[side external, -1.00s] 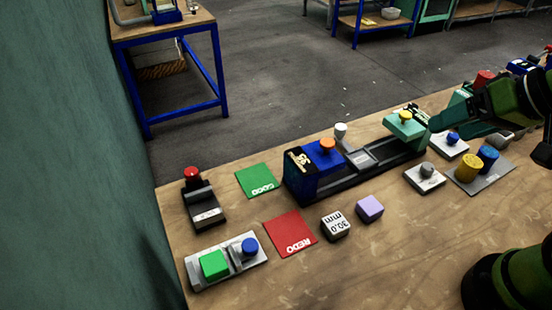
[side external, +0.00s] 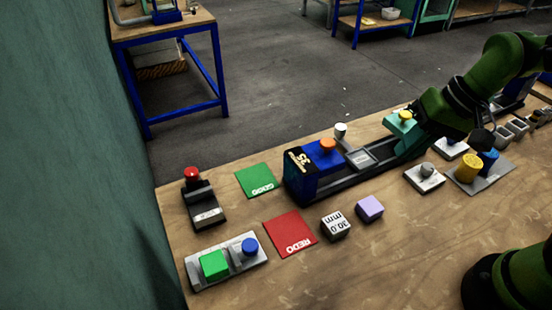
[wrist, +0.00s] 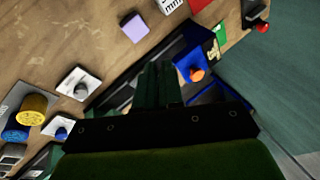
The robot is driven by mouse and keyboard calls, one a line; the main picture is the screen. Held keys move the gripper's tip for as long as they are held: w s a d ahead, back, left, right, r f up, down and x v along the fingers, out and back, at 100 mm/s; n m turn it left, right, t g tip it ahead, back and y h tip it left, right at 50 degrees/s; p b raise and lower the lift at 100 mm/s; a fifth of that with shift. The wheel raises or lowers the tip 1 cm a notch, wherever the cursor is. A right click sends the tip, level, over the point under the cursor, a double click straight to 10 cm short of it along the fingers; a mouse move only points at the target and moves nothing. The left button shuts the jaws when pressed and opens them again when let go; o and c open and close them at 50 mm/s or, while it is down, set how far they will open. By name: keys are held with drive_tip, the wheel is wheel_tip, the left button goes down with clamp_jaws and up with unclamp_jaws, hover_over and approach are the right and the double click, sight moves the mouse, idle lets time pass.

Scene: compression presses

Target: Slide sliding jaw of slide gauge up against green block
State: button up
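The slide gauge's dark rail (side external: 372,172) runs diagonally across the bench. A blue jaw block (side external: 322,158) with an orange knob is at its left end; it also shows in the wrist view (wrist: 193,62). A teal jaw (side external: 402,128) with a yellow knob is at the right end, partly hidden by my arm. A bright green block (side external: 214,264) sits on a grey base at front left, off the gauge. My gripper (wrist: 158,68) has its dark green fingers together above the rail, beside the teal jaw. Whether it touches the jaw is hidden.
A silver knob on a grey plate (side external: 425,178) and a base with yellow and blue cylinders (side external: 490,180) stand before the rail. A lilac cube (side external: 369,209), a 30.0 mm block (side external: 335,226), a red REDO card (side external: 290,234) and a green card (side external: 255,180) lie nearby.

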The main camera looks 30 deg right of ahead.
drive_tip(key=w+a+f+m+g+y, duration=0.1)
drive_tip(key=w+a+f+m+g, duration=0.1)
drive_tip(key=a, duration=0.3)
drive_tip(key=w+a+f+m+g+y, duration=0.2)
drive_tip(key=a+f+m, duration=0.1)
drive_tip(key=a+f, duration=0.2)
drive_tip(key=w+a+f+m+g+y, duration=0.1)
drive_tip(key=w+a+f+m+g, duration=0.1)
drive_tip(key=a, duration=0.3)
drive_tip(key=shift+w+f, duration=0.2)
drive_tip(key=shift+f, duration=0.5)
clamp_jaws()
drive_tip(key=m+y, duration=0.2)
drive_tip(key=m, duration=0.1)
approach(256, 243)
drive_tip(key=x, duration=0.4)
drive_tip(key=f+x, duration=0.1)
drive_tip(key=x, duration=0.1)
drive_tip(key=shift+w+d+f, duration=0.1)
drive_tip(key=shift+w+d, duration=0.1)
drive_tip(key=shift+w, duration=0.15)
